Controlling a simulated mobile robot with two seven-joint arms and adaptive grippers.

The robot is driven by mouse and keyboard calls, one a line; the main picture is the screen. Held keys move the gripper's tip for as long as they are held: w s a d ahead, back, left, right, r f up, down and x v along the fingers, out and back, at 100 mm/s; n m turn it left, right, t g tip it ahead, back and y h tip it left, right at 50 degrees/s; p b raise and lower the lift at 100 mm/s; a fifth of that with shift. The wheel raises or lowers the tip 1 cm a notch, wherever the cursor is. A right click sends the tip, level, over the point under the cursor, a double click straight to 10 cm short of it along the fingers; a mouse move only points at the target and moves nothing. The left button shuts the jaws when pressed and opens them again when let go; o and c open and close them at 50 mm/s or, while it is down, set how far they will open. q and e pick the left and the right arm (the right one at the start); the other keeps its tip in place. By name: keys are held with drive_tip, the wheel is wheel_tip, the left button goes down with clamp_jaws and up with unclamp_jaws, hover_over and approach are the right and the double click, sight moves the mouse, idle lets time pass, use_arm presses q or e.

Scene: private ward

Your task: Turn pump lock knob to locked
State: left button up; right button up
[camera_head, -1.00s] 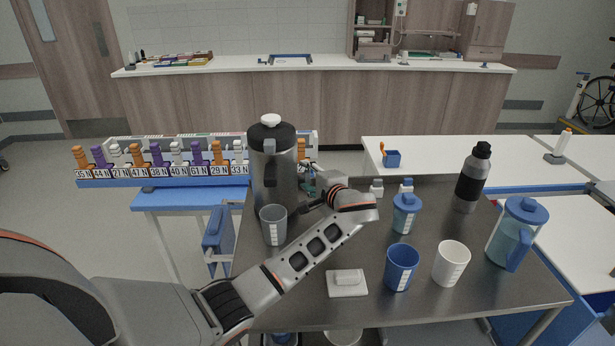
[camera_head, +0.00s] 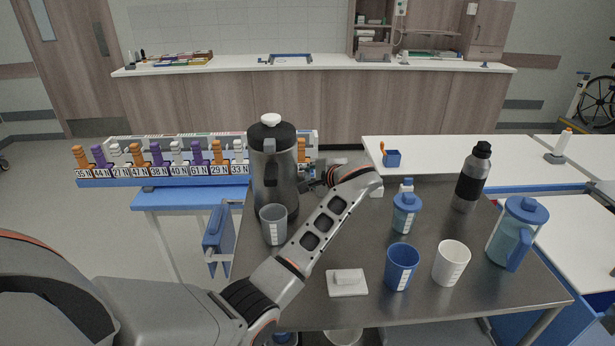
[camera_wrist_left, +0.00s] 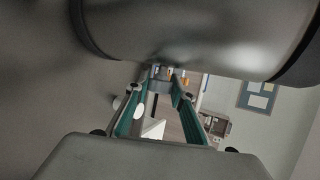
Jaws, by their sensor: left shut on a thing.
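The steel pump pot (camera_head: 273,185) with a dark lid and a white top button (camera_head: 271,119) stands upright at the back left of the table. My left gripper (camera_head: 308,182) is at the pot's right side, partly hidden by my wrist. In the left wrist view the pot's curved metal body (camera_wrist_left: 190,35) fills the top. There the green-sided fingers (camera_wrist_left: 160,84) close on a small grey part, which I take to be the lock knob (camera_wrist_left: 159,75). Its lock setting cannot be read. My right gripper is not in view.
A clear grey measuring cup (camera_head: 273,226) stands in front of the pot, close to my forearm. A blue cup (camera_head: 401,266), white cup (camera_head: 451,262), blue-lidded bottle (camera_head: 406,210), pitcher (camera_head: 518,235) and black-topped flask (camera_head: 472,178) stand to the right. A white dish (camera_head: 346,284) lies in front.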

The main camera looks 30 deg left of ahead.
use_arm(q)
drive_tip(key=shift+m+g+h, duration=0.4)
drive_tip(key=shift+g+h, duration=0.8)
drive_tip(key=shift+g, duration=0.2)
drive_tip(key=o, duration=1.1)
